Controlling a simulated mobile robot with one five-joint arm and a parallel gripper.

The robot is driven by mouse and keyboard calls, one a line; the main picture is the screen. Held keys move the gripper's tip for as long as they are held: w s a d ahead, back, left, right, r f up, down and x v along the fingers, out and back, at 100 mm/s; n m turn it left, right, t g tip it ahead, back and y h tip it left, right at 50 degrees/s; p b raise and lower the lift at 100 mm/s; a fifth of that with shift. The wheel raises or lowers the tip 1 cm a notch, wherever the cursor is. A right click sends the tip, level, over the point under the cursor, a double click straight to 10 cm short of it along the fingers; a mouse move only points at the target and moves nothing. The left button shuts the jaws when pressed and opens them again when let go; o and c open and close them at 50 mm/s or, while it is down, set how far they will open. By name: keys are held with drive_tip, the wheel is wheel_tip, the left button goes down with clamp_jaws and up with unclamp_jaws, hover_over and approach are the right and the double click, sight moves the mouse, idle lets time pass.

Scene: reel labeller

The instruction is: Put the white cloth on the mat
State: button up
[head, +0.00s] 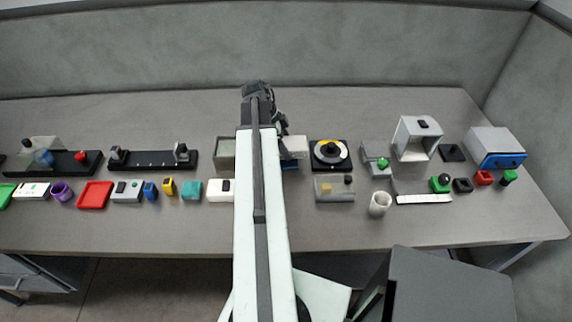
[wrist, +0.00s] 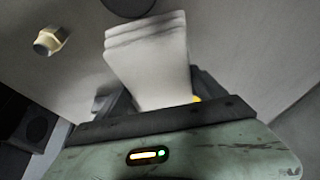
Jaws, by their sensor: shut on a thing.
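The white cloth (wrist: 152,60) shows in the wrist view as a folded, layered white piece. My gripper (wrist: 157,92) is shut on it, with dark fingers on either side, and the cloth sticks out beyond them. In the head view my gripper (head: 257,90) is over the back part of the bench, and my arm hides the cloth there. A dark round thing (wrist: 128,6) is cut off by the top edge of the wrist view, just beyond the cloth; I cannot tell whether it is the mat.
A brass-and-white nut-like piece (wrist: 50,41) lies left of the cloth in the wrist view. In the head view, a dial on a black base (head: 330,154), a red tray (head: 95,195) and a grey open housing (head: 417,139) stand along the bench. The back strip is mostly clear.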

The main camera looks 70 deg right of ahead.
wheel_tip(320, 180, down, 5)
drive_tip(key=b, duration=0.3)
drive_tip(key=shift+s+b, duration=0.15)
drive_tip(key=shift+b, duration=0.25)
drive_tip(key=shift+r, duration=0.2)
drive_tip(key=shift+f, duration=0.15)
drive_tip(key=o, duration=1.4)
drive_tip(key=shift+c, duration=0.2)
drive_tip(key=p+v, duration=1.1)
drive_tip(key=shift+r, duration=0.45)
drive_tip(key=shift+w+r+p, duration=0.25)
drive_tip(key=shift+w+p, duration=0.05)
drive_tip(key=shift+p, duration=0.05)
drive_tip(key=shift+f, duration=0.1)
